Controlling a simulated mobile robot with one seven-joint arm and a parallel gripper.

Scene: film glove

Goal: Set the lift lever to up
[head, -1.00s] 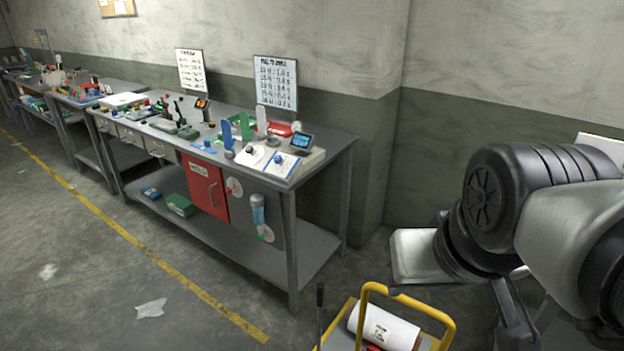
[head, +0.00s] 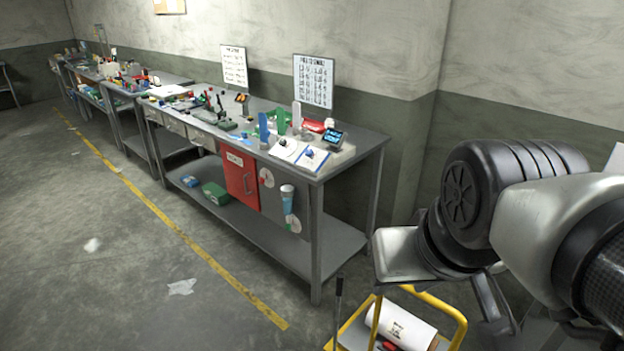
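A thin upright dark lever (head: 338,300) with a black grip stands at the bottom middle of the head view, at the left side of a yellow-framed cart (head: 463,325). Its foot is cut off by the picture's edge. I cannot tell for sure that it is the lift lever, and no label shows on it. Small dark levers (head: 222,101) also stand on the workbench, too small to read. My arm fills the right side, and its lower parts hang above and right of the cart. No fingertips show clearly, so I cannot tell the gripper's state.
A long grey workbench (head: 372,137) carries coloured parts, cards and a small screen (head: 333,137). A red cabinet (head: 241,180) hangs below its top. The cart holds a white roll (head: 400,328). A yellow line (head: 180,238) runs along the floor; the floor left of it is mostly open.

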